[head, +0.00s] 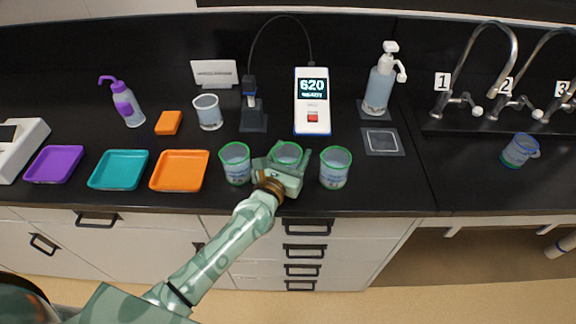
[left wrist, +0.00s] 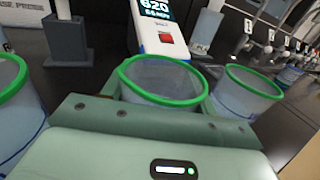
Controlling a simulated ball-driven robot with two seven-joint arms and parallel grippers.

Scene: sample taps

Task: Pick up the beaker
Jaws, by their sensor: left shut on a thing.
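Three clear beakers with green rims stand in a row near the front edge of the black counter: a left beaker (head: 235,163), a middle beaker (head: 287,153) and a right beaker (head: 335,168). My left gripper (head: 286,163) is shut on the middle beaker, which looks upright between its fingers. In the left wrist view the middle beaker (left wrist: 163,82) sits just beyond the gripper's palm, its lower part hidden. The right beaker (left wrist: 247,92) and part of the left beaker (left wrist: 18,105) show on either side. My right gripper is not in view.
Behind stand a meter reading 620 (head: 312,100), a probe stand (head: 253,116), another beaker (head: 208,111) and a pump bottle (head: 380,80). Purple (head: 54,164), teal (head: 118,169) and orange (head: 180,170) trays lie left. At right are numbered taps (head: 458,103) and a blue-tinted beaker (head: 520,150).

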